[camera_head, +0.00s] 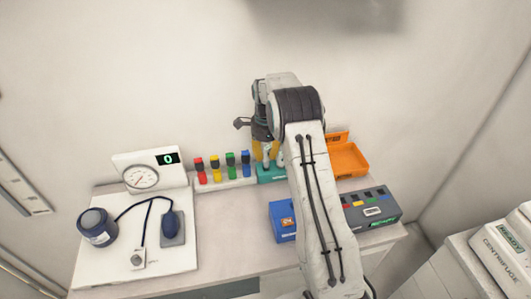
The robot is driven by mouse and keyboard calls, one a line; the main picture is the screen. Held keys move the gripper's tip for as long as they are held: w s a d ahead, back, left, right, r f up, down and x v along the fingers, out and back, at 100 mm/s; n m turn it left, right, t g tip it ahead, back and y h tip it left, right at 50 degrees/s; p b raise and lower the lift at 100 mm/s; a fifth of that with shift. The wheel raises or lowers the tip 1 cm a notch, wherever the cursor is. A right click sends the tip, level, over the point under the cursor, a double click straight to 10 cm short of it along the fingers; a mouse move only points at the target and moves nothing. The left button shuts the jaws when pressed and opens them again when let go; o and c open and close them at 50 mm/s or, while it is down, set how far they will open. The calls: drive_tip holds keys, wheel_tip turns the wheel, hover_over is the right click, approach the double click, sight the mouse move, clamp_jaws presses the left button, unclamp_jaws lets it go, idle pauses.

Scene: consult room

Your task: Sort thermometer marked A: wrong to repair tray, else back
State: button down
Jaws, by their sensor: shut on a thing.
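My gripper (265,152) points down over a teal holder (271,173) at the back of the desk, partly hidden by my arm. It is shut on a yellow thing (258,151), which looks like the thermometer. No mark A can be read on it. I cannot tell whether the yellow thing touches the teal holder. An open orange tray (350,160), perhaps the repair tray, stands right of my arm, its left part hidden.
A white board (115,265) on the left bears a dial gauge with a display reading 0 (168,158), and a cuff and bulb. Several coloured pieces (215,168) stand in a row. A blue box (283,222) and grey box (385,214) flank my arm. A centrifuge (502,252) is at right.

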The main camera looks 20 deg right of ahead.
sight(265, 160)
drive_tip(key=shift+f+b, duration=1.25)
drive_tip(key=shift+f, duration=0.5)
drive_tip(key=c, duration=1)
unclamp_jaws()
drive_tip(key=shift+c, duration=0.2)
wheel_tip(265, 160, up, 11)
drive_tip(key=shift+r, duration=0.55)
drive_tip(key=shift+s, duration=0.1)
